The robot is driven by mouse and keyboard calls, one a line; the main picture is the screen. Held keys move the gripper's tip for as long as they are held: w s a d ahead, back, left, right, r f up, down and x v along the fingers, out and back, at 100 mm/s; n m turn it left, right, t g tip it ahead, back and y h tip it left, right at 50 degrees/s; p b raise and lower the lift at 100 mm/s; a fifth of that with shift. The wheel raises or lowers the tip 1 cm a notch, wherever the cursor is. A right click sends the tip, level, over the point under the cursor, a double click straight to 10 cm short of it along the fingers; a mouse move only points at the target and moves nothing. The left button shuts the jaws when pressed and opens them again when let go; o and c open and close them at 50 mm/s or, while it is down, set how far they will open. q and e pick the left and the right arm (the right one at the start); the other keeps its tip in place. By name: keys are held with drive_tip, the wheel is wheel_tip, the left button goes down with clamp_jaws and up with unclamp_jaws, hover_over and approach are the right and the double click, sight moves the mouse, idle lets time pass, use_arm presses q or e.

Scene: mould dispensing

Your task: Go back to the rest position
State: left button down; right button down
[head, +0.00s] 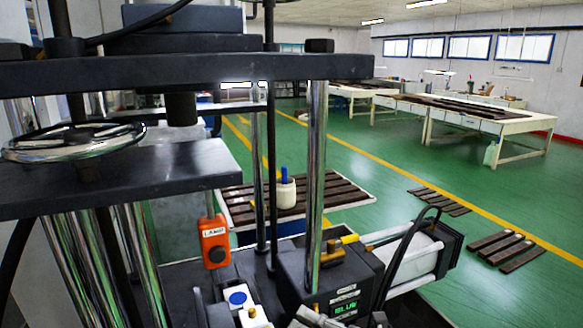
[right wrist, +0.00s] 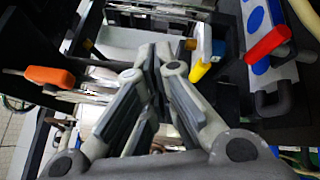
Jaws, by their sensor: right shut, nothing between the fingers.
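My right gripper (right wrist: 156,55) fills the middle of the right wrist view. Its fingers are shut with nothing between them. It is in front of the machine, with dark frame parts and metal parts beyond its fingertips. Some grey parts at the bottom edge of the head view may belong to my right arm, but I cannot tell. My left gripper is in neither view.
The machine, with a black top plate (head: 190,69), chrome columns (head: 315,180) and a handwheel (head: 72,142), stands close. An orange control box (head: 214,242) hangs on it. In the wrist view are a red handle (right wrist: 268,44) and orange part (right wrist: 50,76). Green floor (head: 390,170) lies open behind.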

drive_tip(key=w+d+r+m+t+h, duration=0.2)
drive_tip(key=d+r+m+t+h, duration=0.2)
drive_tip(key=d+m+t+h, duration=0.95)
drive_tip(key=s+d+f+m+g+h, duration=0.25)
drive_tip(key=d+f+m+g, duration=0.2)
drive_tip(key=f+m, duration=0.3)
drive_tip(key=s+d+f+m+g+h, duration=0.2)
drive_tip(key=s+d+f+m+g, duration=0.1)
drive_tip(key=f+m+g, duration=0.4)
drive_tip(key=s+a+f+m+g+y, duration=0.15)
drive_tip(key=s+f+g, duration=0.25)
drive_tip(key=s+f, duration=0.45)
drive_tip(key=s+a+f+m+g+y, duration=0.15)
drive_tip(key=s+f+g, duration=0.35)
drive_tip(key=s, duration=0.7)
wheel_tip(320, 180, down, 27)
drive_tip(key=s+g+b, duration=0.1)
drive_tip(key=s+d+f+g+b, duration=0.1)
drive_tip(key=s+d+f, duration=0.1)
drive_tip(key=s+f, duration=1.4)
drive_tip(key=shift+s+d+f+h, duration=0.35)
drive_tip(key=shift+s+d+h, duration=0.05)
